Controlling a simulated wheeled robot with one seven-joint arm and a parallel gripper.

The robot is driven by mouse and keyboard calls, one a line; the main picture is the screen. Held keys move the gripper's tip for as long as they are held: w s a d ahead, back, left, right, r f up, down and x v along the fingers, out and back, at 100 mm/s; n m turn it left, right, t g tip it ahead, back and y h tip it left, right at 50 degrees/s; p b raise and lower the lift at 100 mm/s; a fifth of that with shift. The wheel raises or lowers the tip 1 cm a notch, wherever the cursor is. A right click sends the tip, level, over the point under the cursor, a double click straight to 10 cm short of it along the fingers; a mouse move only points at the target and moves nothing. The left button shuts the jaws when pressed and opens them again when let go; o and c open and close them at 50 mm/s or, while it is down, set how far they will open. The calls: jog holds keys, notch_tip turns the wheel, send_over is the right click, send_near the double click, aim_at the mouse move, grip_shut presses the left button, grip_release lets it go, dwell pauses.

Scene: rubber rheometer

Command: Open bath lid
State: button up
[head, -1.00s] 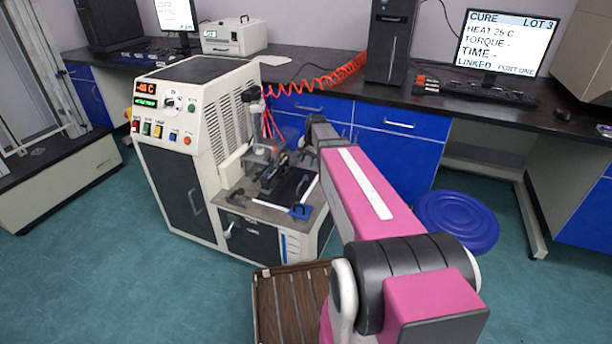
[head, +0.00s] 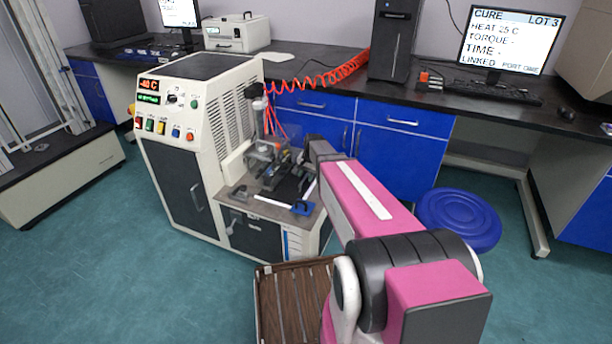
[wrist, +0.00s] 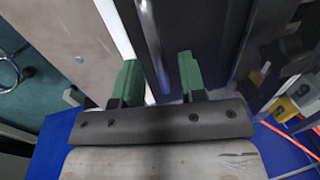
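The bath lid (head: 287,190) looks like a dark, flat panel on the front deck of the white machine, partly hidden by my arm in the head view. In the wrist view a dark surface (wrist: 205,28) lies beyond my fingers, with a shiny metal bar (wrist: 150,40) that looks like a handle. My gripper (wrist: 159,78) has its two green fingertips apart. The bar runs into the gap between them, nearer the middle than either finger. I cannot tell whether it touches them. In the head view the fingertips are hard to make out.
The white machine (head: 180,110) stands behind the deck, with a clear cover (head: 262,152) close to my gripper. A blue piece (head: 302,208) sits at the deck's front edge. A red coiled hose (head: 320,78) hangs behind. A blue stool (head: 458,218) stands at right.

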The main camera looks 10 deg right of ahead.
grip_shut()
jog(key=s+d, duration=0.9)
jog(key=d, duration=0.5)
jog(key=shift+s, duration=0.1)
grip_release()
jog(key=shift+r, duration=0.1)
notch_tip(320, 180, up, 10)
jog(key=s+d, duration=0.1)
jog(key=shift+d+r, duration=0.25)
jog(key=shift+d, duration=0.1)
jog(key=shift+s, duration=0.1)
